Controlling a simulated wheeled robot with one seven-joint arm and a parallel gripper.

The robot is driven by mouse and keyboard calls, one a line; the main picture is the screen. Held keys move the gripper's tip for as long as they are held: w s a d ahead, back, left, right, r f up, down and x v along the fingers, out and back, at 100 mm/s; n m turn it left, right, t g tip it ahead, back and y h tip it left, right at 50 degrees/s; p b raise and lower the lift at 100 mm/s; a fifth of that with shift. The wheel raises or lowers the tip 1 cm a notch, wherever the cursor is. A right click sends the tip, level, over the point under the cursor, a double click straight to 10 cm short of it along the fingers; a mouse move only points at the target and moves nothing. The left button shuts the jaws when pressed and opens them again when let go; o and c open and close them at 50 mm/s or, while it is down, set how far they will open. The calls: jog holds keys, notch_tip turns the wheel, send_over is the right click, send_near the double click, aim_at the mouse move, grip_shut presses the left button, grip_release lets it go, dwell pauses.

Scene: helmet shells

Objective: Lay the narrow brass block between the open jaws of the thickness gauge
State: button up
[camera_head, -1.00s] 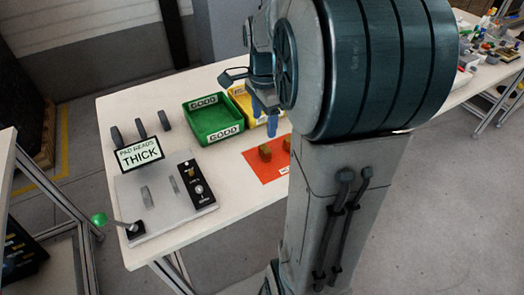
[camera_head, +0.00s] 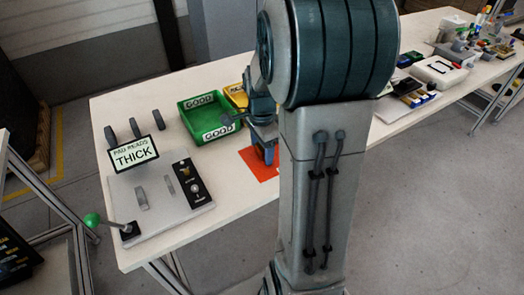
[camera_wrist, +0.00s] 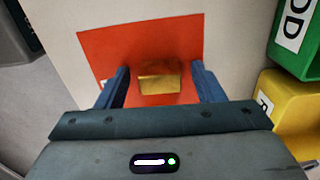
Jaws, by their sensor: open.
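A brass block (camera_wrist: 160,84) lies on the orange mat (camera_wrist: 105,50) in the wrist view. My gripper (camera_wrist: 160,76) is open, with one blue finger on each side of the block and a small gap at both sides. In the head view my gripper (camera_head: 264,154) is low over the orange mat (camera_head: 263,176), and my arm hides the block and much of the mat. The thickness gauge (camera_head: 158,216) stands at the table's left front. Its two upright grey jaws (camera_head: 155,192) are apart, with nothing seen between them. Its sign reads "PAD READS THICK".
A green GOOD bin (camera_head: 196,126) and a yellow bin (camera_head: 237,95) stand behind the mat; both bins (camera_wrist: 300,45) also edge the wrist view's right. Several dark discs (camera_head: 135,128) stand behind the gauge. A green-knobbed lever (camera_head: 92,219) juts out at the gauge's front left.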

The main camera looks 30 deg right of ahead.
jog(key=c, duration=1.2)
jog(key=shift+r, duration=0.1)
